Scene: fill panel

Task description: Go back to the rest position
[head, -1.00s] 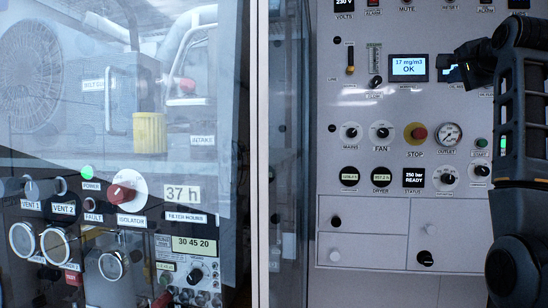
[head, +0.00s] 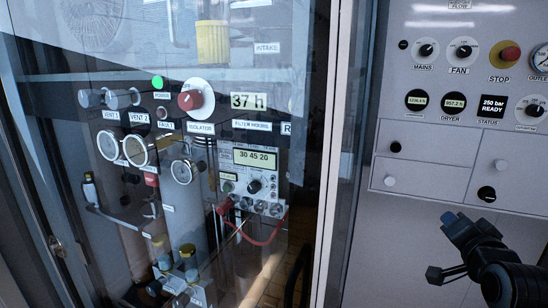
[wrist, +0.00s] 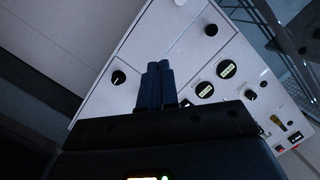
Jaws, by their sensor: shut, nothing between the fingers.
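My gripper (head: 458,228) is at the lower right of the head view, in front of the lower part of the grey fill panel (head: 440,205). Its blue fingers are together with nothing between them. In the wrist view the two fingers (wrist: 155,84) stand side by side, touching, with the tilted panel behind them. The gripper appears apart from the panel, though the exact gap is hard to judge. My arm hides part of the panel's lower right area.
The panel carries drawers with round knobs (head: 487,194), a red STOP button (head: 510,54) and a status display (head: 493,106). To the left, a glass-fronted cabinet holds gauges (head: 139,150) and an isolator knob (head: 190,100). A pale upright post (head: 337,150) stands between them.

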